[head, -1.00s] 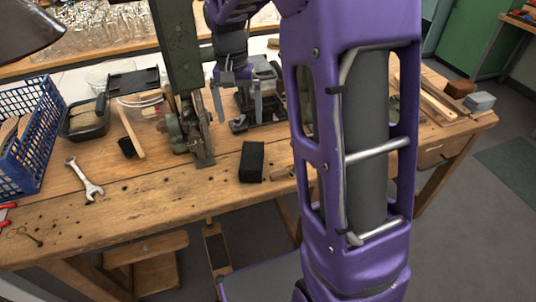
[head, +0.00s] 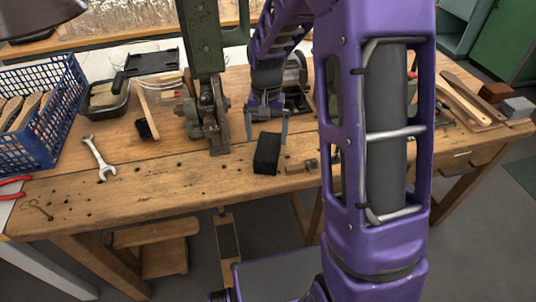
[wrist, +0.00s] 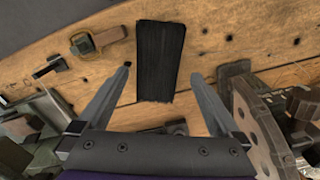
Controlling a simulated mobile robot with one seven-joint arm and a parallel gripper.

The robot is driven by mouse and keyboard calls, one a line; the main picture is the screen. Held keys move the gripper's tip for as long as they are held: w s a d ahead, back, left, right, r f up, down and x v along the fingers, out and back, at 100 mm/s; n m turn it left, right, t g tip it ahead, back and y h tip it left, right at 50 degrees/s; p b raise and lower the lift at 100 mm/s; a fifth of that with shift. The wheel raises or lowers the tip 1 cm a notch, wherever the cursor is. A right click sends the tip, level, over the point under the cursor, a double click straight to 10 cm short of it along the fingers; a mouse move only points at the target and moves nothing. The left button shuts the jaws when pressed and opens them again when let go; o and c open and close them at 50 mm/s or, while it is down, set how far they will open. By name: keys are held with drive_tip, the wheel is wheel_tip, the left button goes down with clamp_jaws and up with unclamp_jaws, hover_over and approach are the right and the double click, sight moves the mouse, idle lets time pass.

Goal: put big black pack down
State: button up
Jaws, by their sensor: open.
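The big black pack (head: 266,157) is a dark bristle block lying on the wooden bench near its front edge. In the wrist view the same pack (wrist: 160,50) lies ahead, its near end between the fingertips. My gripper (head: 267,139) is open and empty, just behind and above the pack in the head view. Its two fingers (wrist: 161,75) show on either side of the pack, with gaps between finger and pack. The pack appears to rest on the bench, and no finger visibly touches it.
A green machine (head: 207,110) stands close left of my gripper. A small wooden piece (head: 300,167) sits right of the pack. The bench front is mostly clear.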

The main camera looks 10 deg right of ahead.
sight(268, 146)
drive_tip(key=shift+w+d+f+b, duration=0.1)
drive_tip(key=shift+f+b, duration=0.2)
drive_tip(key=shift+f, duration=1.25)
drive_tip(key=shift+d+f+b, duration=0.1)
drive_tip(key=shift+f+b, duration=0.15)
drive_tip(key=shift+f, duration=1.25)
drive_tip(key=shift+r, duration=0.1)
clamp_jaws()
wheel_tip(268, 146, up, 9)
drive_tip(key=shift+r+p, duration=0.1)
drive_tip(key=shift+p, duration=0.9)
drive_tip(key=s+n+p, duration=0.1)
drive_tip(key=s+r+n+p, duration=0.1)
drive_tip(key=n+p, duration=0.1)
drive_tip(key=shift+s+r, duration=0.25)
drive_tip(key=shift+s+f+n+p, duration=0.25)
drive_tip(key=shift+s+n+p, duration=0.2)
drive_tip(key=shift+n, duration=0.35)
drive_tip(key=shift+s+d+f, duration=0.1)
drive_tip(key=shift+d, duration=0.05)
